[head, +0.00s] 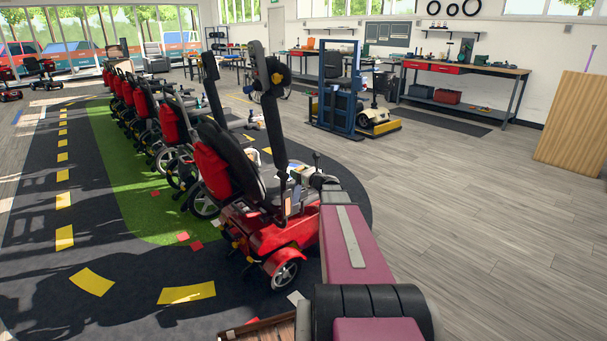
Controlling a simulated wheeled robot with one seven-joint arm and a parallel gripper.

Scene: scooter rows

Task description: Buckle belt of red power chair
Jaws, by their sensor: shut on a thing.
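The red power chair (270,231) stands in the middle, the nearest of a row. It has a black and red backrest (222,165), a red base and a grey-rimmed wheel. Two black upright posts, which look like raised armrests, stand at its sides. My purple arm reaches from the bottom right to the chair's seat. My gripper (298,178) is small and partly hidden at the arm's far end, over the seat area. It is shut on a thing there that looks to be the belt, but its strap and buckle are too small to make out.
More red and black chairs (143,104) line up behind on a green strip (115,160). The grey floor (470,220) at right is clear.

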